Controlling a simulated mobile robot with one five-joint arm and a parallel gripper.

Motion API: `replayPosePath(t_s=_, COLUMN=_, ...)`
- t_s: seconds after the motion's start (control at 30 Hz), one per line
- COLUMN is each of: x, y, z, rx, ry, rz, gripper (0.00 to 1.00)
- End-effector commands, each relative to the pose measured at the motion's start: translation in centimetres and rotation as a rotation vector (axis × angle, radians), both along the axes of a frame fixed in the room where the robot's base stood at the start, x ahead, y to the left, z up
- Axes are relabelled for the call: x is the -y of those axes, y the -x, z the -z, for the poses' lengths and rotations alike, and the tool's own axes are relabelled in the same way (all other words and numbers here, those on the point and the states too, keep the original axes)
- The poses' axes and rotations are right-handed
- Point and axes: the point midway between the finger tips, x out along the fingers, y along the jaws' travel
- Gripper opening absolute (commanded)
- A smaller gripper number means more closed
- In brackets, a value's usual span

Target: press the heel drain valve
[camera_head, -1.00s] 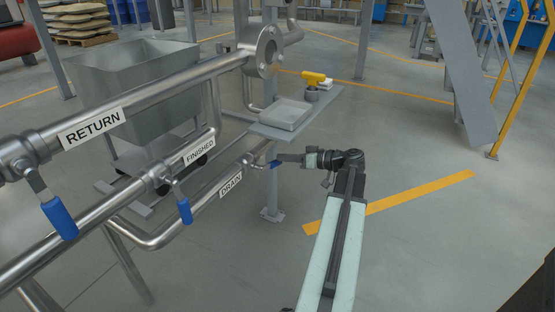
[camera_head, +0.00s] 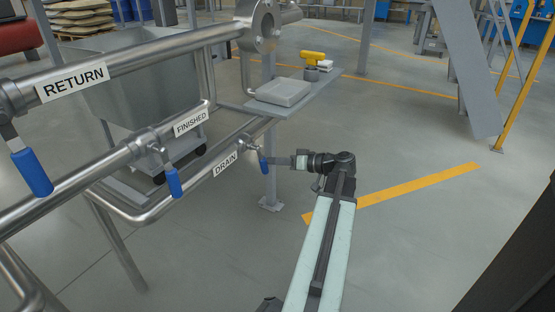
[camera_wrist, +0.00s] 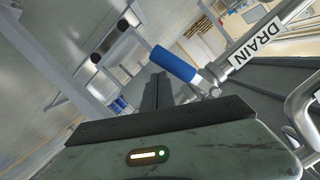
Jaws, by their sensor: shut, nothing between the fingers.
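The drain valve's blue lever handle (camera_head: 263,162) hangs from the pipe end beside the DRAIN label (camera_head: 225,163) in the head view. In the wrist view the blue handle (camera_wrist: 175,64) slants just beyond the fingertips, with its metal stem (camera_wrist: 208,86) at its lower right. My gripper (camera_head: 271,161) is shut and empty, pointing left with its tip right at the handle. In the wrist view my shut fingers (camera_wrist: 157,82) reach up close to the handle. I cannot tell whether they touch it.
Similar blue handles hang on the FINISHED (camera_head: 174,183) and RETURN (camera_head: 32,172) pipes to the left. A grey shelf (camera_head: 318,84) with a grey box and a yellow tool stands behind. A post (camera_head: 270,183) stands behind the drain valve.

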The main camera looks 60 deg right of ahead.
Motion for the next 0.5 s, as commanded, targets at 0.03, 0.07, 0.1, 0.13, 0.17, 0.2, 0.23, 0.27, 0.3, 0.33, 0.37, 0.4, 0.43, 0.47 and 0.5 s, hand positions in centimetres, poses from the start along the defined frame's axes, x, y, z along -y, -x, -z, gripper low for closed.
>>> replayPosePath(t_s=0.03, x=-0.4, y=0.1, z=0.4, rx=0.000, ry=0.000, rz=0.000, gripper=0.00)
replayPosePath(t_s=0.07, x=-0.6, y=0.1, z=0.5, rx=0.000, ry=0.000, rz=0.000, gripper=0.00)
replayPosePath(t_s=0.1, x=-0.8, y=0.1, z=0.6, rx=0.000, ry=0.000, rz=0.000, gripper=0.00)
replayPosePath(t_s=0.13, x=-0.9, y=0.2, z=0.7, rx=0.000, ry=0.000, rz=0.000, gripper=0.00)
replayPosePath(t_s=0.17, x=-1.0, y=0.2, z=0.8, rx=0.000, ry=0.000, rz=0.000, gripper=0.00)
replayPosePath(t_s=0.2, x=-1.2, y=0.2, z=0.9, rx=0.000, ry=0.000, rz=0.000, gripper=0.00)
replayPosePath(t_s=0.23, x=-1.3, y=0.2, z=0.9, rx=0.000, ry=0.000, rz=0.000, gripper=0.00)
replayPosePath(t_s=0.27, x=-1.4, y=0.2, z=1.0, rx=0.000, ry=0.000, rz=0.000, gripper=0.00)
replayPosePath(t_s=0.3, x=-1.6, y=0.2, z=1.0, rx=0.000, ry=0.000, rz=0.000, gripper=0.00)
replayPosePath(t_s=0.33, x=-1.7, y=0.2, z=1.1, rx=0.001, ry=0.000, rz=0.001, gripper=0.00)
replayPosePath(t_s=0.37, x=-1.7, y=0.2, z=1.1, rx=0.001, ry=0.000, rz=0.001, gripper=0.00)
replayPosePath(t_s=0.4, x=-1.9, y=0.3, z=1.1, rx=0.001, ry=0.000, rz=0.001, gripper=0.00)
replayPosePath(t_s=0.43, x=-1.9, y=0.3, z=1.2, rx=0.001, ry=0.000, rz=0.001, gripper=0.00)
replayPosePath(t_s=0.47, x=-2.0, y=0.3, z=1.2, rx=0.001, ry=0.000, rz=0.001, gripper=0.00)
replayPosePath(t_s=0.5, x=-2.0, y=0.3, z=1.2, rx=0.001, ry=0.000, rz=0.001, gripper=0.00)
